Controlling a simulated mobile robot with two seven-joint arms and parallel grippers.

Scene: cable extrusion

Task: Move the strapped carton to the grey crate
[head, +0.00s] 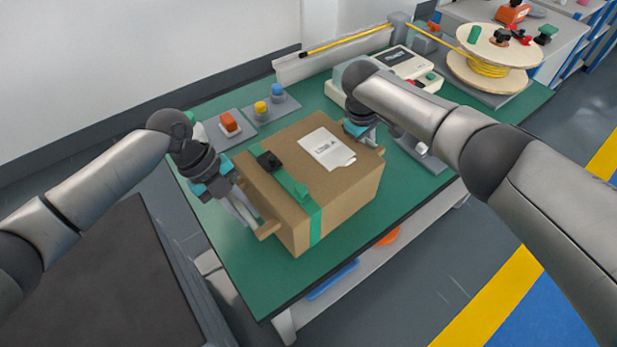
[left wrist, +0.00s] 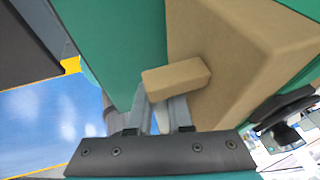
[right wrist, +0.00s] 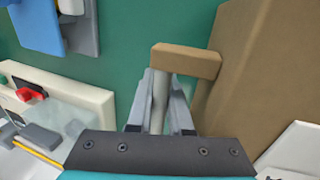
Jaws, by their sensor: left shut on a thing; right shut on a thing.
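The strapped carton (head: 345,197) is a brown box with a green strap, a black buckle and a white label on top. It is over the green workbench, level; I cannot tell whether it rests on it. My left gripper (head: 258,226) is shut on the carton's left handle (left wrist: 176,80), a small brown bar. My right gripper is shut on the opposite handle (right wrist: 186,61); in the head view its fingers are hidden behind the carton. A dark grey, flat-looking shape (head: 95,285) at lower left may be the grey crate; I cannot tell.
A pale instrument (head: 395,68) and a yellow cable reel (head: 490,65) stand farther right. A gap separates bench and dark shape.

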